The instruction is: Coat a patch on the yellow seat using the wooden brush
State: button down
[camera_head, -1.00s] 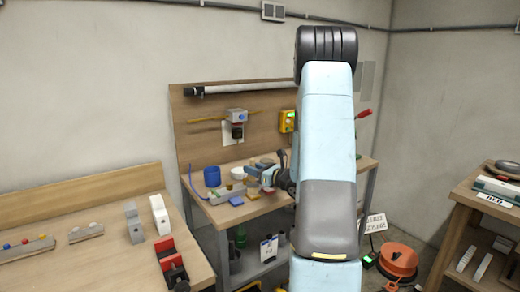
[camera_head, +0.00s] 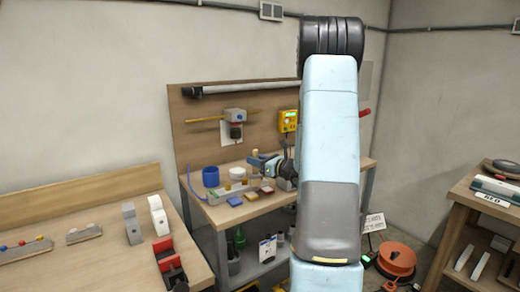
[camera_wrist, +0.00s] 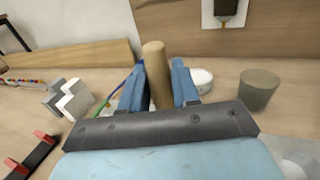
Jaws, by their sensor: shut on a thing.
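My gripper (camera_head: 262,162) is over the workbench with the tool board. In the wrist view my gripper (camera_wrist: 160,85) has its two blue fingers shut around a round wooden handle (camera_wrist: 156,72), which stands upright between them. The wooden handle also shows in the head view (camera_head: 255,153), just above the fingers. The brush's bristle end is hidden. A small yellow square (camera_head: 251,196), which looks like the yellow seat, lies on the bench below the gripper, between a blue square (camera_head: 234,201) and a red square (camera_head: 267,190). No coat on it can be made out.
A blue cup (camera_head: 211,177) and a white bowl (camera_head: 237,173) stand left of the gripper. A grey-brown cup (camera_wrist: 258,90) stands right of it in the wrist view. A grey block (camera_head: 232,188) lies in front of the bowl. The tool board (camera_head: 200,140) rises behind.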

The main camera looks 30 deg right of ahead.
aim_at(255, 151)
jog(key=shift+a+r, duration=0.1)
jog(key=shift+r, duration=2.25)
jog(key=shift+a, duration=0.15)
